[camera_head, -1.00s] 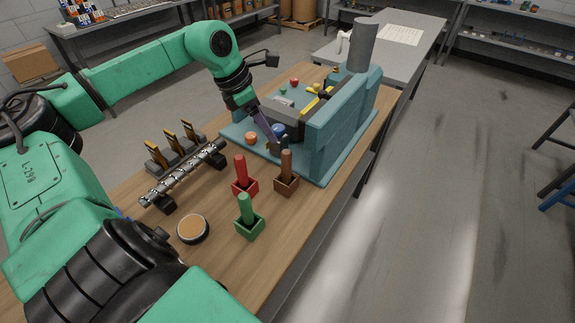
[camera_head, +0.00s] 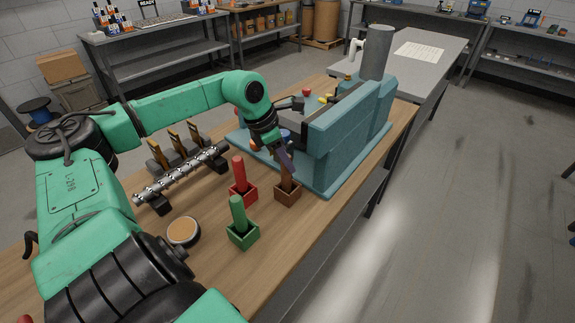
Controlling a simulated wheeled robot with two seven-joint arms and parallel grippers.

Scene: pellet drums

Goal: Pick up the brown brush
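The brown brush (camera_head: 288,191) stands upright on the wooden table, with a square brown base and a brown handle. My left gripper (camera_head: 286,161) points down at the top of the handle and covers part of it. The fingers overlap the handle in this view, and I cannot tell whether they touch or close on it. A red brush (camera_head: 238,168) stands just left of the brown one. A green brush (camera_head: 238,213) stands in front of the red one. My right gripper does not show.
A blue-grey machine (camera_head: 345,135) stands just behind and right of the brown brush. A silver rod rack (camera_head: 186,173) and a round tan-topped disc (camera_head: 183,231) lie to the left. The table's right edge is close to the brushes.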

